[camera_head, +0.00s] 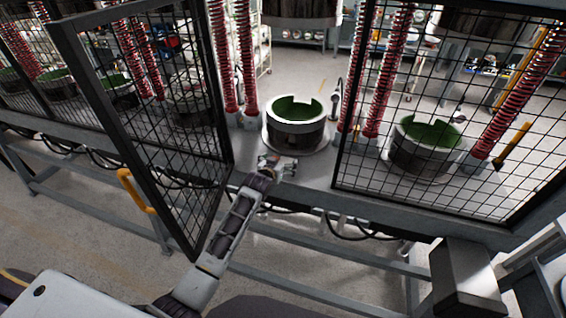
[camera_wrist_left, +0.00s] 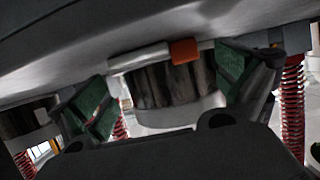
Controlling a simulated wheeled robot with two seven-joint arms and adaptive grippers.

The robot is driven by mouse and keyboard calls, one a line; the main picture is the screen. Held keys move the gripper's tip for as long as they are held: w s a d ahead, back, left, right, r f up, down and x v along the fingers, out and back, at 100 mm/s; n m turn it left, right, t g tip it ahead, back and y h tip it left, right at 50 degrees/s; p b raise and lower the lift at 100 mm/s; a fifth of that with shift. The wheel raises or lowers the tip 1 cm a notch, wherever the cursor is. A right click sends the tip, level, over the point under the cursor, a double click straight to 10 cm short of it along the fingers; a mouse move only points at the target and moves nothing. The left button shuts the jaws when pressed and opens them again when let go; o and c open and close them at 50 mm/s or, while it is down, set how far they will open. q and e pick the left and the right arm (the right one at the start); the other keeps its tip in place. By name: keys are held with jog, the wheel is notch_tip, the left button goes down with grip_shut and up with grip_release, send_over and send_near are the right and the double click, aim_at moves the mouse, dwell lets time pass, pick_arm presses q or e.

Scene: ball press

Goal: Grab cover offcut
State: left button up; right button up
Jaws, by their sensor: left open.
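A round dark press mould with a pale rim (camera_head: 296,133) stands on the bench behind the open mesh door. A green lining (camera_head: 293,108) shows inside it, and its rim has a notch. I cannot tell which part is the cover offcut. My left gripper (camera_head: 277,163) is just in front of this mould, low over the bench edge. In the left wrist view its green-padded fingers (camera_wrist_left: 172,88) are spread apart with nothing held between them. A dark ribbed cylinder (camera_wrist_left: 165,86) with pale bands shows beyond them. My right gripper is not in view.
The open mesh door (camera_head: 150,125) stands close to the left of my left arm. A fixed mesh panel (camera_head: 440,120) is on the right, with another green-lined mould (camera_head: 428,143) behind it. Red springs (camera_head: 220,60) rise on both sides of the near mould.

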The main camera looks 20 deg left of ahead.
pick_arm(q)
jog(key=shift+x, duration=1.25)
jog(key=c, duration=0.8)
jog(key=shift+r, duration=0.15)
notch_tip(320, 180, up, 10)
jog(key=b, duration=0.1)
